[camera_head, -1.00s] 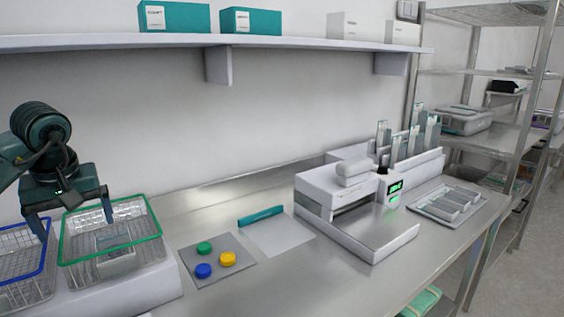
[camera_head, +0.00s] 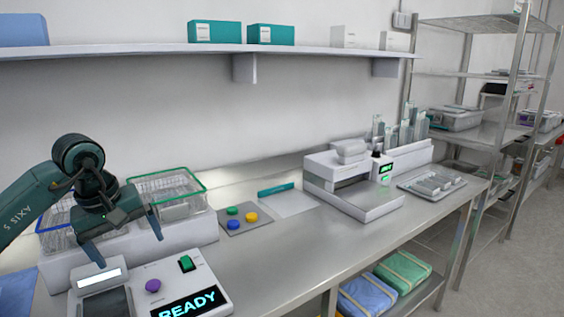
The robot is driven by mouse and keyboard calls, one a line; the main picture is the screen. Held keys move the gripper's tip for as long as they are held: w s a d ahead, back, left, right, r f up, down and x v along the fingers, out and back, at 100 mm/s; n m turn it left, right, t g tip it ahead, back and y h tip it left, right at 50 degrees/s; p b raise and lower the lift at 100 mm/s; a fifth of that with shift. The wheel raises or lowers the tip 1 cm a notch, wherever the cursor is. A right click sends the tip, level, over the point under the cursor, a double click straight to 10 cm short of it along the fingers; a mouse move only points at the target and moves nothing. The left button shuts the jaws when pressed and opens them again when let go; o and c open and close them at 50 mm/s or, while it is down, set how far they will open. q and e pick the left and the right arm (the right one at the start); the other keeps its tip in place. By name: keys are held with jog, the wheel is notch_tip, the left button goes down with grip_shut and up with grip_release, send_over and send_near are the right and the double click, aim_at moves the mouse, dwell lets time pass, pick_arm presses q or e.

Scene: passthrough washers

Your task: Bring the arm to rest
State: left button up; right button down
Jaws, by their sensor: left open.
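My left gripper (camera_head: 127,252) comes in from the left, with its fingers pointing down and spread apart. It is open and nothing shows between the fingers. It hangs in front of the wire baskets and, in the picture, over the back of a white device (camera_head: 208,275) with a lit READY display. I cannot tell its exact height above the device. The green-rimmed basket (camera_head: 205,187) is behind and right of the gripper, with a pale item inside. The blue-rimmed basket (camera_head: 55,240) is partly hidden behind my arm. My right gripper is not in view.
A grey mat (camera_head: 235,229) with green, yellow and blue caps lies right of the baskets. A white machine (camera_head: 355,190) with a green screen stands further right. A shelf (camera_head: 300,50) runs along the wall above. The front middle of the steel bench (camera_head: 310,235) is clear.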

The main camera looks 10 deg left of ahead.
pick_arm(q)
jog(key=d+f+n+g+h, duration=0.1)
jog(key=d+f+h, duration=0.45)
jog(key=d, duration=0.55)
jog(key=s+d+n+t+h+p, duration=0.1)
jog(key=s+d+n+t+h, duration=0.15)
jog(key=d+n+h, duration=0.6)
jog(key=s+d+n+t+h, duration=0.2)
jog(key=s+d+n+h, duration=0.25)
jog(key=d+n, duration=0.55)
jog(key=a+f+n+t+y, duration=0.3)
jog(key=f+n+t+y, duration=0.15)
jog(key=n, duration=0.85)
jog(key=a+f+n+t+y, duration=0.4)
jog(key=n+t+y, duration=0.15)
jog(key=n, duration=0.75)
jog(key=s+a+f+n+g+y, duration=0.1)
jog(key=s+f+n+g+y, duration=0.1)
jog(key=s+f+n, duration=0.4)
jog(key=s+a+f+n+g+y, duration=0.2)
jog(key=s+f+n, duration=0.4)
jog(key=f+n, duration=0.3)
jog(key=shift+f+g+y+p, duration=0.45)
jog(key=shift+f+g+y, duration=0.25)
jog(key=shift+g+y, duration=0.2)
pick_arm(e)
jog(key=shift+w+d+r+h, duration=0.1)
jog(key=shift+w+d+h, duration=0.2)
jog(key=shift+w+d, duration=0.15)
